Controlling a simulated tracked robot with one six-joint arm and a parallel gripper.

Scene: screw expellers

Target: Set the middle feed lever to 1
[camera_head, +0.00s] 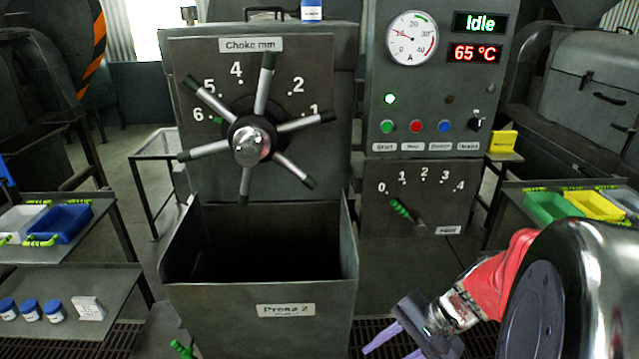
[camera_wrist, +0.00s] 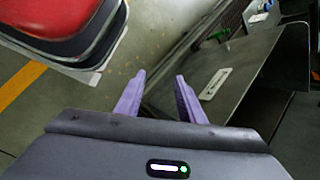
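The feed lever (camera_head: 402,210) has a green grip and sits on the grey panel of the middle machine, beside a small label that seems to read Feed. Its grip slants up and left from the pivot, toward the 0 on a scale marked 0 to 4. My gripper (camera_head: 392,346) is at the bottom of the head view, below the lever and apart from it. In the wrist view my gripper (camera_wrist: 160,95) shows two purple fingers spread apart with nothing between them. I cannot make out the feed lever in the wrist view.
A choke wheel (camera_head: 250,140) with several spokes stands left of the panel. Below it an open bin (camera_head: 258,300) labelled Press 2 juts forward. The display (camera_head: 480,22) reads Idle. Side tables hold blue (camera_head: 62,222) and green (camera_head: 550,207) trays.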

